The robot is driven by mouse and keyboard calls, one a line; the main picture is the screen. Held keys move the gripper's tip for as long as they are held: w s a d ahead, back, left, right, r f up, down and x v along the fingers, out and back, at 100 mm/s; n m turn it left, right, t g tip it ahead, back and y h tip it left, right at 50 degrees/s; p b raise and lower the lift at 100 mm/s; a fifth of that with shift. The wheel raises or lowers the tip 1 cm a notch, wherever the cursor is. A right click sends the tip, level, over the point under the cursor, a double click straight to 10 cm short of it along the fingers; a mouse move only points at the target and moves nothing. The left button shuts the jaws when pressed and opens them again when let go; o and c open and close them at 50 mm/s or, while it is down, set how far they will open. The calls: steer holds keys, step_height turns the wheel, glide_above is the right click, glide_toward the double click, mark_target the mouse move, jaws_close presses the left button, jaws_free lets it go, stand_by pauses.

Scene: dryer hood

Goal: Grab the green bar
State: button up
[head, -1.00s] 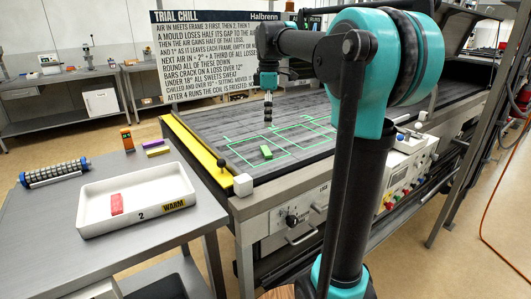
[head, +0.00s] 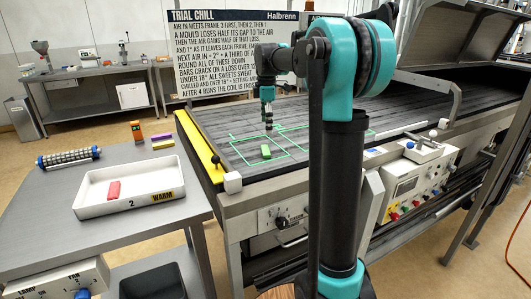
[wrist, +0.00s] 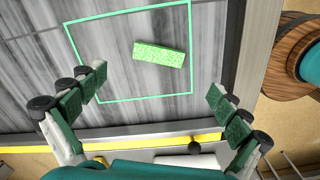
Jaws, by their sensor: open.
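The green bar (head: 266,151) lies flat on the dark slatted bed (head: 215,128) of the machine, inside a green outlined square at its near left. In the wrist view the green bar (wrist: 159,54) lies slightly tilted inside the green outline, ahead of the fingertips. My gripper (head: 268,127) hangs above the bed, just behind and over the bar in the head view. In the wrist view my gripper (wrist: 158,88) has its fingers wide apart with nothing between them, and it does not touch the bar.
A yellow strip (head: 198,148) with a black knob edges the bed's left side. A white tray (head: 90,207) marked 2 and WARM holds a red bar (head: 113,190) on the side table. A sign (head: 220,55) stands behind the bed.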

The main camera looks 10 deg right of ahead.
mark_target(267, 149)
steer(key=shift+w+d+f, duration=0.1)
steer(key=shift+f, duration=2.1)
steer(key=shift+d+f, duration=0.1)
steer(key=shift+f, duration=2.05)
steer(key=c, duration=1.2)
steer(key=shift+r, duration=0.15)
